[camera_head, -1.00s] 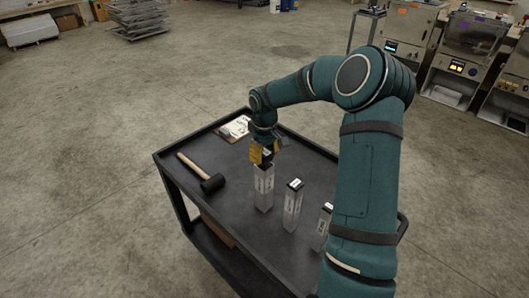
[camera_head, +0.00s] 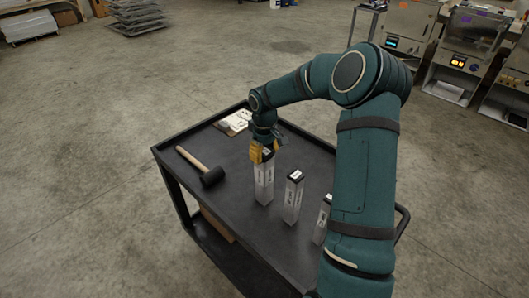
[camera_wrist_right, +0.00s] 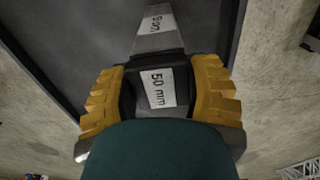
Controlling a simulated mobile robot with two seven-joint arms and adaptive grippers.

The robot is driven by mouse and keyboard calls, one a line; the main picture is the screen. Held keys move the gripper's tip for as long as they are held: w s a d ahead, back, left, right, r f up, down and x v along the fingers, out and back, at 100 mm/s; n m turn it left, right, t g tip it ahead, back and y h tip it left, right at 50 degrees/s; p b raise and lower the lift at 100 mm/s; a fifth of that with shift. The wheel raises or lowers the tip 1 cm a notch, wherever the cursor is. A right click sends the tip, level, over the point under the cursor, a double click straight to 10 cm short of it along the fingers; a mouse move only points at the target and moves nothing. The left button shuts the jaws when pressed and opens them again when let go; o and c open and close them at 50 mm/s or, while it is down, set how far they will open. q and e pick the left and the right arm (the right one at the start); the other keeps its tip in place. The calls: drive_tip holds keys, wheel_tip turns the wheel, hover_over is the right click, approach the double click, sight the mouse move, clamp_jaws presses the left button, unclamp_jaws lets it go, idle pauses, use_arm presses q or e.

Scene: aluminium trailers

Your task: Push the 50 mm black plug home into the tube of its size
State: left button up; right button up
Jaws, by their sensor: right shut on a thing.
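My right gripper (camera_head: 263,153) is shut on the black 50 mm plug, pointing down over the largest-looking tube (camera_head: 264,186), which stands upright on the cart. In the right wrist view the plug (camera_wrist_right: 128,97) sits between the yellow fingers (camera_wrist_right: 160,98), its white label reading 50 mm. The tube (camera_wrist_right: 158,42) shows just past the plug, with a label too unclear to read surely. The plug appears at the tube's mouth; the fingers hide how deep it sits. My left gripper is not in view.
A second upright tube (camera_head: 291,203) with a black top and a third tube (camera_head: 321,224), partly behind my arm, stand to the right. A mallet (camera_head: 212,178) lies left on the black cart (camera_head: 235,205). A clipboard (camera_head: 236,121) lies at the back.

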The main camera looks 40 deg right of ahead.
sight(265, 150)
drive_tip(key=o, duration=1.2)
wheel_tip(265, 150, up, 12)
